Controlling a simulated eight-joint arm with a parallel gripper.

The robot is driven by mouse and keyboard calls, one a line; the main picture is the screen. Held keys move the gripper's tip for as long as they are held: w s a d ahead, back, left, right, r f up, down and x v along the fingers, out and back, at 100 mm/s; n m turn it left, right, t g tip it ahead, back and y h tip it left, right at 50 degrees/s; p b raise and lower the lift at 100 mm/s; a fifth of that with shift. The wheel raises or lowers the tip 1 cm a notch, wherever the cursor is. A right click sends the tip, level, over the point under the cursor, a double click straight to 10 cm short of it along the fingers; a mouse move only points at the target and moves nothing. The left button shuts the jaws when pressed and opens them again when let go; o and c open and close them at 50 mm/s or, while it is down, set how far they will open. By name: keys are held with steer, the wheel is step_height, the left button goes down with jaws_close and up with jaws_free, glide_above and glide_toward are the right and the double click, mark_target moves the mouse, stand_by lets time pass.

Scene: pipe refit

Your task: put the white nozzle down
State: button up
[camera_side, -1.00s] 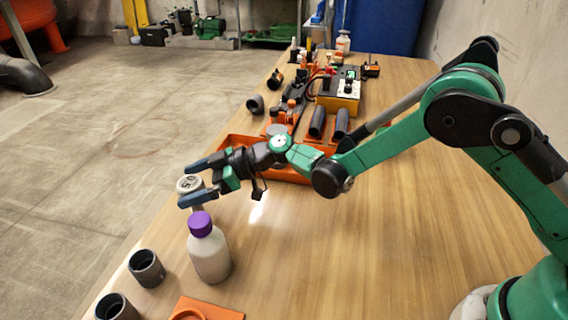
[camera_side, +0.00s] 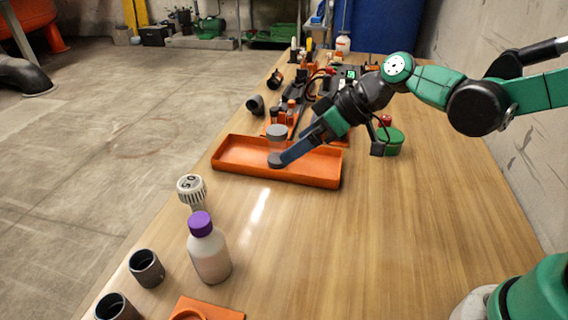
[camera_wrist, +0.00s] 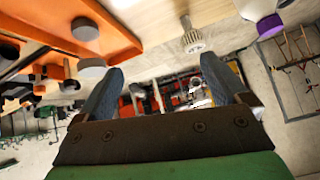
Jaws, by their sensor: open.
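The white nozzle (camera_side: 191,190), ribbed with dark marks on its top, stands upright near the table's left edge, just behind the purple-capped bottle (camera_side: 208,255). It also shows in the wrist view (camera_wrist: 193,40), beyond the fingertips and clear of them. My gripper (camera_side: 280,161) is over the orange tray (camera_side: 328,168), to the right of and behind the nozzle. In the wrist view my gripper (camera_wrist: 162,68) has its two blue fingers spread with nothing held between them.
Two dark pipe sockets (camera_side: 147,268) and an orange plate (camera_side: 205,309) are at the front left. Pipe fittings (camera_side: 256,104) and a green item (camera_side: 390,141) are farther back.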

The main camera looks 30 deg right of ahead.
steer(key=s+d+m+t+h, duration=0.1)
steer(key=s+d+m+h, duration=0.5)
steer(key=s+d, duration=0.3)
steer(key=shift+s+d+m, duration=0.15)
steer(key=shift+m, duration=0.15)
stand_by(0.6)
